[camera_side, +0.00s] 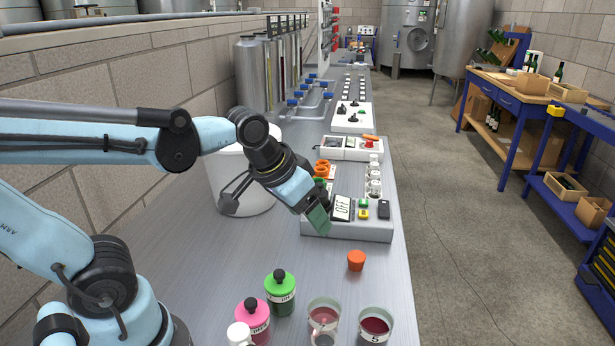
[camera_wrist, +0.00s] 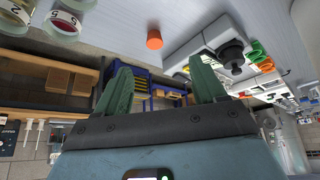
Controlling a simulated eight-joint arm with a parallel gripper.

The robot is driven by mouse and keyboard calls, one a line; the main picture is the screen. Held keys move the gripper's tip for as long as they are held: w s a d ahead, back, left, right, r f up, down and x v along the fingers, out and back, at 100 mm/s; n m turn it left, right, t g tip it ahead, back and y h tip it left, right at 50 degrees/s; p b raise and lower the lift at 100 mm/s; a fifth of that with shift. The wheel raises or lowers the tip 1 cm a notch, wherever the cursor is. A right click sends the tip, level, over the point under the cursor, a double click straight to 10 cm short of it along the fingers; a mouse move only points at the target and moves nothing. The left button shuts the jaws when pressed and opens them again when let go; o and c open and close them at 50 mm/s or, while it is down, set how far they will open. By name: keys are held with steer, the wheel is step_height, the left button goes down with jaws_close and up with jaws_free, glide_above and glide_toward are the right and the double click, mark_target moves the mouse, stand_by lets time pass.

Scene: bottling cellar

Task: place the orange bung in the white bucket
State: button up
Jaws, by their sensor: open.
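The orange bung (camera_side: 356,260) stands on the grey bench, in front of the control box. It also shows in the wrist view (camera_wrist: 154,39), at the top middle, beyond my fingertips. My gripper (camera_side: 318,220) has green fingers and is in the air by the left part of the control box, up and left of the bung in the side view. In the wrist view its two fingers (camera_wrist: 160,78) are apart with nothing between them. The white bucket (camera_side: 257,203) stands at the left of the bench behind my arm, which partly hides it. Its inside is not visible.
A control box (camera_side: 345,229) with a display and buttons stands beside my gripper. Green (camera_side: 280,290) and pink (camera_side: 253,318) bottles, a white mug (camera_side: 240,335) and two glasses of red liquid (camera_side: 375,328) stand at the front. The bench right of the bung is clear up to its edge.

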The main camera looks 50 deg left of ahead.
steer(key=w+d+g, duration=0.1)
steer(key=w+g, duration=0.2)
steer(key=w, duration=0.3)
steer(key=n+g, duration=0.1)
steer(key=g, duration=0.2)
glide_above(357, 256)
step_height(357, 256, down, 2)
steer(key=shift+n, duration=0.3)
steer(key=f, duration=0.7)
steer(key=shift+w+d, duration=0.1)
steer(key=shift+d, duration=0.1)
steer(key=shift+a+f, duration=0.15)
steer(key=shift+f, duration=1.25)
steer(key=shift+a+f, duration=0.15)
steer(key=shift+f, duration=1.25)
steer(key=c, duration=1.2)
steer(key=shift+r, duration=0.1)
